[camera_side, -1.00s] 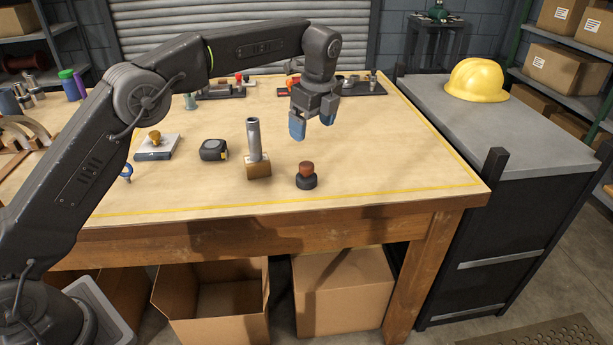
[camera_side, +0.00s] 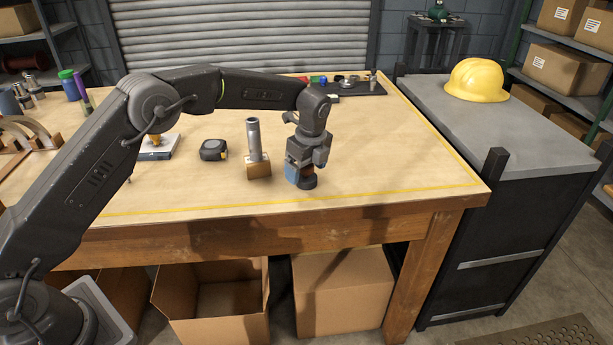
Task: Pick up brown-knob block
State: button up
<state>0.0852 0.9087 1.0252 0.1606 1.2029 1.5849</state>
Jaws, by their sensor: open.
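A metal tube on a wooden base (camera_side: 256,155) stands close to the left. Farther left are a tape measure (camera_side: 213,150) and a pale block with a golden-brown knob (camera_side: 160,149), partly behind my arm. The bench (camera_side: 400,165) is clear to the right.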

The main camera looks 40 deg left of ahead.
jog(key=shift+a+f, duration=0.1)
jog(key=shift+f, duration=0.75)
jog(key=shift+c, duration=0.2)
jog(key=c, duration=1.1)
jog(key=shift+r, duration=0.1)
